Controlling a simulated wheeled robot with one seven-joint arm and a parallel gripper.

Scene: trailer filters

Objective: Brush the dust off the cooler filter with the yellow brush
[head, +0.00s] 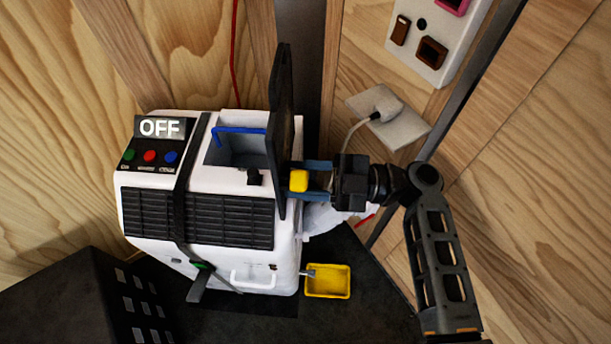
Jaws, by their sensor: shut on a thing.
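The white cooler (285,268) stands on a dark surface beside the wooden wall. Its display reads OFF, and its top bay is open with a blue bar (238,130) in it. A tall dark panel (283,110) stands nearly edge-on at the bay's right side; I cannot tell if this is the filter or a lid. Dust on it cannot be made out. My gripper (299,181) comes in from the right and is shut on a yellow block, seemingly the yellow brush (299,179), close against the panel's right face. Any bristles are hidden.
A black slatted grille (220,219) covers the cooler's front, with a black strap (190,185) over the body. A yellow tray (328,281) lies at its lower right. A dark box (85,300) stands lower left. A plugged wall socket (390,115) is behind my arm.

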